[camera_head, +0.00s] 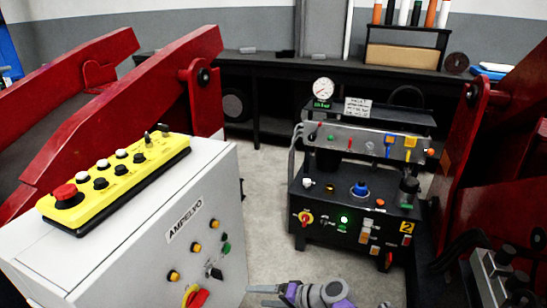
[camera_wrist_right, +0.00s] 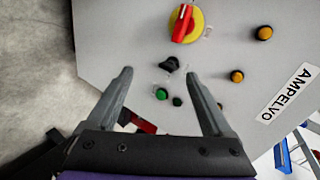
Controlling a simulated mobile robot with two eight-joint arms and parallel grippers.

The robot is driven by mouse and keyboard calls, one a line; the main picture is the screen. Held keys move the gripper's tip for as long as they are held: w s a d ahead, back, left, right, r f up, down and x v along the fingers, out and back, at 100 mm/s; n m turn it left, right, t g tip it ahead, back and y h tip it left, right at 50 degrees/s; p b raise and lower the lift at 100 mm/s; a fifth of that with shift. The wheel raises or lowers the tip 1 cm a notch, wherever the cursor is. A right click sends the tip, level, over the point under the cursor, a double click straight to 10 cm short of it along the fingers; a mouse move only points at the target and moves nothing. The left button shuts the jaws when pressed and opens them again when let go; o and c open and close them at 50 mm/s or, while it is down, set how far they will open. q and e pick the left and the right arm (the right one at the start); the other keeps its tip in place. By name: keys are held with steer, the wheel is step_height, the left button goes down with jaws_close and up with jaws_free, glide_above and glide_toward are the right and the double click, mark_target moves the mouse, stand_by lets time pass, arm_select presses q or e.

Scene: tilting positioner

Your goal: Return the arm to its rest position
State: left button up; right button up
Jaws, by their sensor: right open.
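My right gripper (camera_head: 262,295) shows at the bottom of the head view, its fingers pointing left toward the AMPELVO cabinet (camera_head: 150,262). In the right wrist view the two fingers of the gripper (camera_wrist_right: 159,73) are spread apart with nothing held between them. The grey cabinet front (camera_wrist_right: 225,45) lies beyond the fingertips. A black selector switch (camera_wrist_right: 169,64) and a green button (camera_wrist_right: 162,94) appear between the fingers. A red and yellow rotary switch (camera_wrist_right: 184,24) is above them in that view. I cannot tell the exact gap to the panel. My left gripper is not in view.
A yellow control pendant (camera_head: 120,175) lies on the cabinet top. A black hydraulic unit (camera_head: 350,215) stands to the right. Red steel arms (camera_head: 125,110) rise at the left, and another red structure (camera_head: 490,150) at the right. Bare floor (camera_head: 265,220) lies between cabinet and unit.

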steer(key=s+d+n+h, duration=0.1)
steer(key=s+d+h, duration=0.5)
steer(key=s+d, duration=0.55)
steer(key=s+d+n+h, duration=0.1)
steer(key=s+d+h, duration=0.4)
steer(key=s+d, duration=0.7)
arm_select(q)
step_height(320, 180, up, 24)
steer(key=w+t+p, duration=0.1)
steer(key=p, duration=2)
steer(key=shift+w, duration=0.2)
arm_select(e)
step_height(320, 180, up, 25)
steer(key=s+a+t, duration=0.1)
steer(key=a, duration=0.1)
steer(key=shift+s+a, duration=0.15)
steer(key=shift+a, duration=0.25)
steer(key=shift+f, duration=0.1)
